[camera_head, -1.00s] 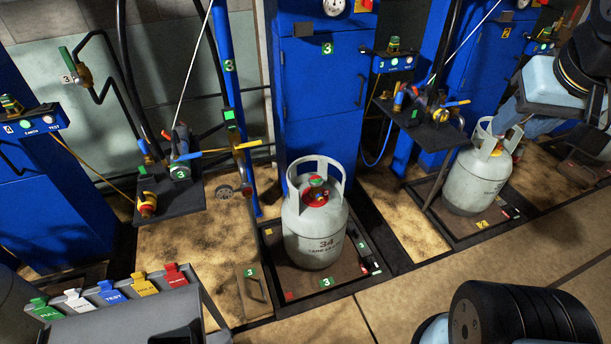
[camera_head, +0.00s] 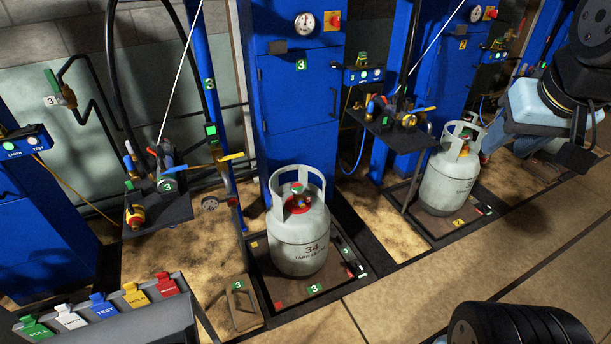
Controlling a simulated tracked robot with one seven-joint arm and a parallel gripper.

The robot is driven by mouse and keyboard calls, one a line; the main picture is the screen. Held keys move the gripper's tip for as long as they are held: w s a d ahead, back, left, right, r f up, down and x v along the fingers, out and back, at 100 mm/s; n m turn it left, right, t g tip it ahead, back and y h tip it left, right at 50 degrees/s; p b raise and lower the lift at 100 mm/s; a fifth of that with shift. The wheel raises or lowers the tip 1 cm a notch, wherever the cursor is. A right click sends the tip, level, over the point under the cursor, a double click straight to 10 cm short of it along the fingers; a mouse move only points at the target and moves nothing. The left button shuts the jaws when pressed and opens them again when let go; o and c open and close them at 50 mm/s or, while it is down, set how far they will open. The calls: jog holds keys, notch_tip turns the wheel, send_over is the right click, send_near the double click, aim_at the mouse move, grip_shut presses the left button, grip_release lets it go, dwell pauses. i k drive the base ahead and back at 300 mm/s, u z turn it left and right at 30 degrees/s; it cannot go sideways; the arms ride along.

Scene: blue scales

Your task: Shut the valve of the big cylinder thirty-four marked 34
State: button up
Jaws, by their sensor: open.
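The big grey cylinder (camera_head: 299,248) marked 34 stands upright on the scale platform of station 3, left of the picture's middle. Its valve (camera_head: 297,203), with a red ring and a small green part on top, sits inside the open collar. I cannot tell from here how far the valve is turned. Nothing touches the cylinder's collar or valve. My gripper cannot be made out; only links of my arm show at the upper right and lower right, well apart from the cylinder.
Blue scale column (camera_head: 295,110) rises right behind the cylinder. A dark shelf (camera_head: 160,215) with hoses and fittings stands to its left. Another grey cylinder (camera_head: 447,180) stands on the right scale. A tag rack (camera_head: 110,325) is at lower left. The floor in front is clear.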

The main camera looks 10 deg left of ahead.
aim_at(298, 188)
jog(key=z, duration=0.05)
jog(key=i, duration=0.9)
jog(key=u, duration=0.1)
